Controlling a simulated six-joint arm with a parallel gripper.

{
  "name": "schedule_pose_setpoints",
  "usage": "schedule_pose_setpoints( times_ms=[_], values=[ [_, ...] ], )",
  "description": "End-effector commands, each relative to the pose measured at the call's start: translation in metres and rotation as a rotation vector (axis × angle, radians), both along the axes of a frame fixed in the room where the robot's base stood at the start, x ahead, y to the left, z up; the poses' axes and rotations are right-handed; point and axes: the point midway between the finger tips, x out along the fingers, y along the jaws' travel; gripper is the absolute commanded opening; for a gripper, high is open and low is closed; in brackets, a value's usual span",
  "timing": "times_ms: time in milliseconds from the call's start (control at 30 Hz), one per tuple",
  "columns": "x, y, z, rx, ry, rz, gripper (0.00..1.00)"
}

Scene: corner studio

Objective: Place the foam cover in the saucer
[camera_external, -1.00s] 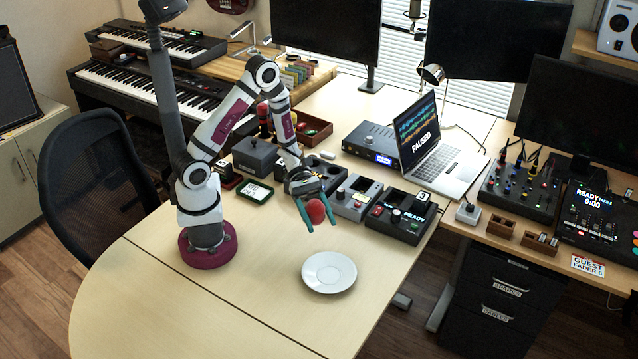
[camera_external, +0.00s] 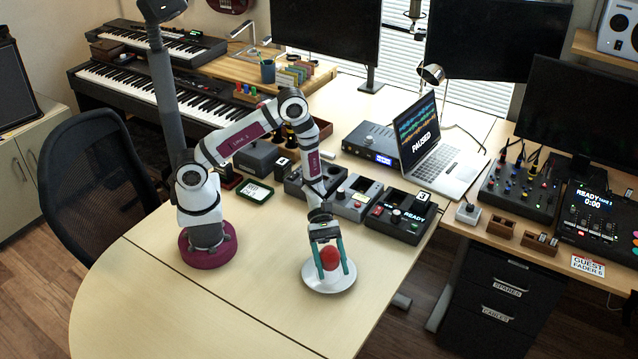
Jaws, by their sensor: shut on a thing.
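The foam cover (camera_external: 330,258) is a red, rounded piece held between the teal fingers of my gripper (camera_external: 331,272). My gripper points down and is shut on it. The white saucer (camera_external: 343,284) lies on the desk directly below, and the fingers and foam cover overlap it in the picture. I cannot tell whether the foam cover touches the saucer.
A row of grey and black device boxes stands behind the saucer, with a black unit (camera_external: 401,216) at its right end. A laptop (camera_external: 446,170) is farther back. The desk in front and left of the saucer (camera_external: 240,290) is clear.

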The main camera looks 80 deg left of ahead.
Motion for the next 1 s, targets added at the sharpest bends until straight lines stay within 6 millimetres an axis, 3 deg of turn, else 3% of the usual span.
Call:
schedule_pose_setpoints(
  times_ms=[167,533,567,600,900,1000],
  values=[
    [0.0,0.0,-0.033,0.0,0.004,0.001,0.15],
    [0.0,0.0,-0.038,0.0,0.002,0.001,0.15],
    [0.0,0.0,-0.038,0.0,0.001,0.0,0.71],
    [0.0,0.0,-0.038,0.0,0.001,0.0,0.78],
    [0.0,0.0,-0.035,0.0,0.0,0.0,0.78],
    [0.001,0.011,-0.03,0.0,0.0,0.003,0.78]
  ],
)
